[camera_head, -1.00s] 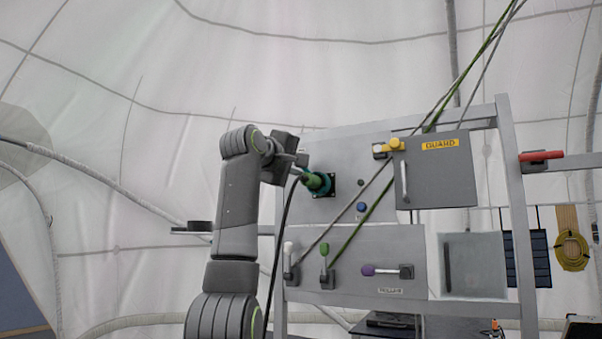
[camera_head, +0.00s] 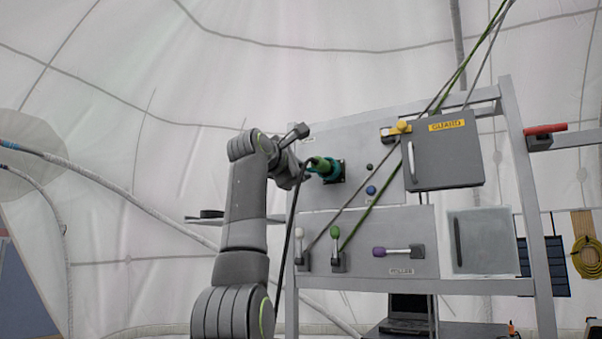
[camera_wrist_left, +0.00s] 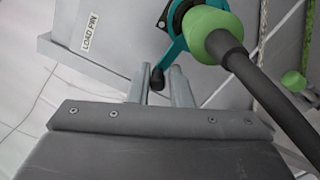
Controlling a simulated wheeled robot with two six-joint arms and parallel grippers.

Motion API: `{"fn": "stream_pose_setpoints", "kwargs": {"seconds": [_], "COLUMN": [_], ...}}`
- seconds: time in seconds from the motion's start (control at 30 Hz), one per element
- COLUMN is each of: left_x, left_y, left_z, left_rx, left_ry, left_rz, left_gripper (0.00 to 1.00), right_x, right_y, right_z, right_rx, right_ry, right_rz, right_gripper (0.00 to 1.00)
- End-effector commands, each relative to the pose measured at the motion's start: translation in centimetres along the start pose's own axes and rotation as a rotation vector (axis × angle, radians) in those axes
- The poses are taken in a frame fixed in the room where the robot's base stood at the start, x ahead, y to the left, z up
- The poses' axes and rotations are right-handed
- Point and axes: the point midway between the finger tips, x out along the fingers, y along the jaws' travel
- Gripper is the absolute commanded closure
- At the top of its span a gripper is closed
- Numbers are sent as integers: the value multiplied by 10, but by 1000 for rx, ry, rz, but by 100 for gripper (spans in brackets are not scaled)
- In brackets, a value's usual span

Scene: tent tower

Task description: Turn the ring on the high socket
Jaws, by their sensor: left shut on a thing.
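The high socket is on the upper left of the grey panel, on a dark square plate (camera_head: 342,172). A teal ring (camera_head: 333,174) sits around it, and a green plug (camera_head: 318,163) with a black cable stands in it. In the left wrist view the teal ring (camera_wrist_left: 174,47) has an arm ending in a dark knob (camera_wrist_left: 157,79). My left gripper (camera_wrist_left: 159,84) is shut on this knob, one finger on each side. In the head view the left gripper (camera_head: 304,170) is at the ring's left side, partly hidden by the wrist and plug. My right gripper is not in view.
A grey guard box (camera_head: 444,160) with a yellow latch is right of the socket. Ropes cross the panel diagonally. The plug's black cable (camera_head: 287,235) hangs close by my left arm.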

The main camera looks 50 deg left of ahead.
Motion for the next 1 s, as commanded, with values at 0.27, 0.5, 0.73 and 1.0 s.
{"fn": "stream_pose_setpoints", "kwargs": {"seconds": [0.27,0.5,0.73,1.0], "left_x": [-1,-1,-1,-1], "left_y": [-1,-1,-1,-2], "left_z": [0,0,0,-1], "left_rx": [-56,-61,-60,-59], "left_ry": [-2,-1,-1,1], "left_rz": [7,7,7,3], "left_gripper": [100,100,74,65], "right_x": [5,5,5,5], "right_y": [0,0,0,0], "right_z": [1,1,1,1], "right_rx": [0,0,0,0], "right_ry": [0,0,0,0], "right_rz": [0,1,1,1], "right_gripper": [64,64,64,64]}}
